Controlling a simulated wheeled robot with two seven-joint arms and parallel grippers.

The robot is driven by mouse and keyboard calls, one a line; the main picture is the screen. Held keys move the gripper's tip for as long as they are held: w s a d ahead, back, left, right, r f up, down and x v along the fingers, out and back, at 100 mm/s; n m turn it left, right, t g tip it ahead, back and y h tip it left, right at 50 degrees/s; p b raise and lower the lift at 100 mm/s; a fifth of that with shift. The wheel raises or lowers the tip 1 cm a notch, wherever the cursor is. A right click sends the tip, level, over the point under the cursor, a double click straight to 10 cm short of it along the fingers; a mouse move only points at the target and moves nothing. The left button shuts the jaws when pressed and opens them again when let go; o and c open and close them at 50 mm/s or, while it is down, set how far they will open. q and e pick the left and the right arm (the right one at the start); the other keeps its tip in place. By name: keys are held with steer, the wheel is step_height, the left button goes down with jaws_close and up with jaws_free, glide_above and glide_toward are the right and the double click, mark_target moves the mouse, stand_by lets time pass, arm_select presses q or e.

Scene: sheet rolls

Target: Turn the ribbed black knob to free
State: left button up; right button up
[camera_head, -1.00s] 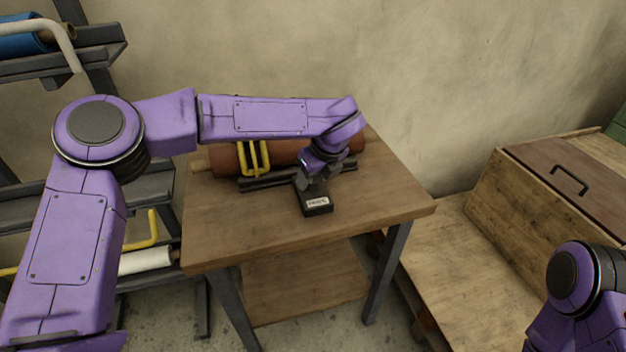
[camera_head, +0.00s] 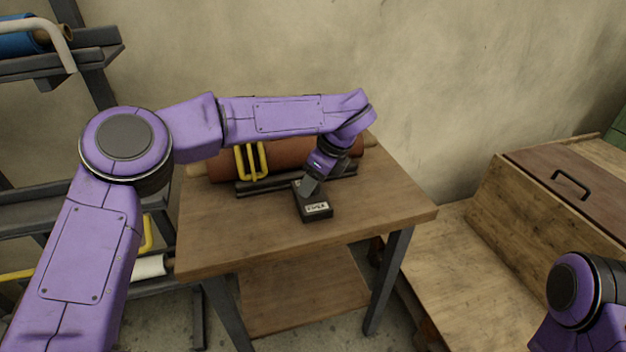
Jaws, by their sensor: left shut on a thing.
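A black box (camera_head: 318,213) with a small white label on its front stands on the wooden table (camera_head: 235,235). The label's lettering is too small to read surely. My left gripper (camera_head: 309,190) reaches down onto the top of the box from above. It is shut at the place of the ribbed black knob, and the gripper hides the knob, so its setting does not show. My right gripper is out of view; only part of my right arm shows at the lower right.
A brown roll (camera_head: 290,157) lies behind the box in a dark cradle with a yellow handle (camera_head: 251,161). A rack with rolls (camera_head: 22,42) stands at the left. A wooden chest (camera_head: 540,195) stands at the right. The table's front is clear.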

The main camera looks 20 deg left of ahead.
arm_select(q)
steer(key=shift+s+f, duration=0.1)
steer(key=o, duration=1)
steer(key=shift+d, duration=0.1)
steer(key=v, duration=1)
steer(key=shift+d+r, duration=0.1)
steer(key=shift+r, duration=0.2)
